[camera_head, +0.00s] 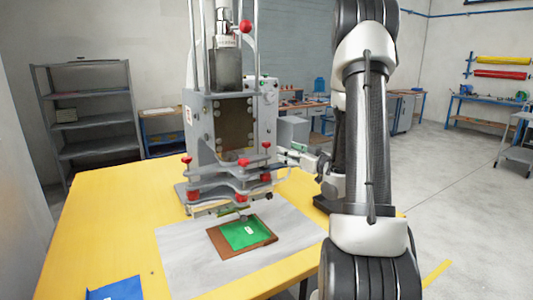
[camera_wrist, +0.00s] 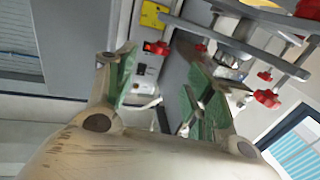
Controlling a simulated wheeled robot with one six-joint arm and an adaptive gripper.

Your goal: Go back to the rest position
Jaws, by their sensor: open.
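My gripper (camera_wrist: 162,88) shows in the wrist view with its two green-padded fingers apart and nothing between them. In the head view my gripper (camera_head: 300,156) is beside the right side of the grey welding press (camera_head: 200,120), at about the height of its red-knobbed clamp plates. Whether it touches the press cannot be told. The press also fills the upper right of the wrist view (camera_wrist: 180,75). A green piece (camera_head: 246,232) lies on a brown plate (camera_head: 226,248) in front of the press.
The press stands on a yellow table (camera_head: 95,225) with a grey mat (camera_head: 180,262). A blue item (camera_head: 116,290) lies at the front left. A grey shelf (camera_head: 90,115) stands behind left. Workbenches (camera_head: 485,105) line the back right. Open floor (camera_head: 460,190) lies to the right.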

